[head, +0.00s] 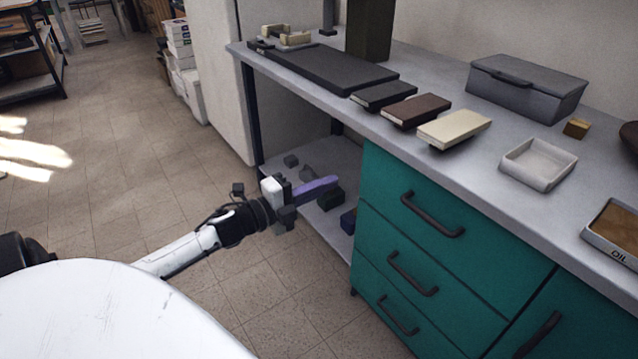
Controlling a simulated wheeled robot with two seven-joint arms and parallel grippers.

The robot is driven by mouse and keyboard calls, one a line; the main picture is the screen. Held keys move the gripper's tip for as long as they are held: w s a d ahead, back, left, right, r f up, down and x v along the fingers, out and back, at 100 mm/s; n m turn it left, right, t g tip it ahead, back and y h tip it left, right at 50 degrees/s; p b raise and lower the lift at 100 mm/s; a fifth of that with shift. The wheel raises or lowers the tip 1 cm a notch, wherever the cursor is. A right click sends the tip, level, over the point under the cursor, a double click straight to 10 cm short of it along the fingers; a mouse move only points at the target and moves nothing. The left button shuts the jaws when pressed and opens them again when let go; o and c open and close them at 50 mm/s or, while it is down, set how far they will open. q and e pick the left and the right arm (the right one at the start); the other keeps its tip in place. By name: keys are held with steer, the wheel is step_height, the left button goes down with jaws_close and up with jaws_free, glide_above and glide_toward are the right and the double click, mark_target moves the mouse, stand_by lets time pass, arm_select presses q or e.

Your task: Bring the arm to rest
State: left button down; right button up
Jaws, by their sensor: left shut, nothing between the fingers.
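My left arm comes in from the lower left, its white forearm ending in a dark wrist. Its left gripper (288,204) is shut and empty, in front of the open lower shelf (335,240) beneath the bench. A purple, elongated thing (318,187) shows just past the fingers; I cannot tell whether it touches them. Small dark and grey things lie on the shelf around it, partly hidden by the gripper. My right gripper is not in view.
The grey bench top (440,170) holds a dark flat slab (325,68), three book-like blocks, a grey lidded box (525,85), a pale tray (538,163) and an OIL tray (615,237). Teal drawers (430,260) stand right of the shelf. The tiled floor at left is open.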

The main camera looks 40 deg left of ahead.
arm_select(q)
steer(key=shift+s+a, duration=0.15)
steer(key=shift+s, duration=0.5)
steer(key=s+d+f+n+g+y, duration=0.1)
steer(key=s+d+f+n+g, duration=0.2)
steer(key=s+d+f+n, duration=0.7)
steer(key=s+d+f+n+g+y, duration=0.1)
steer(key=s+d+f+n+g, duration=0.2)
steer(key=s+d+f+n, duration=0.65)
steer(key=s+d+r+g+h, duration=0.2)
steer(key=s+d+g, duration=0.15)
steer(key=d, duration=0.65)
step_height(320, 180, up, 8)
steer(key=a+m+y+p, duration=0.1)
steer(key=a+p, duration=0.1)
steer(key=p, duration=1.1)
steer(key=shift+a, duration=0.3)
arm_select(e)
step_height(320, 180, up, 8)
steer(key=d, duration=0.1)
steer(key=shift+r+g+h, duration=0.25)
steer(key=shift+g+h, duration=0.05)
arm_select(q)
steer(key=shift+f+t, duration=0.1)
steer(key=shift+t, duration=0.15)
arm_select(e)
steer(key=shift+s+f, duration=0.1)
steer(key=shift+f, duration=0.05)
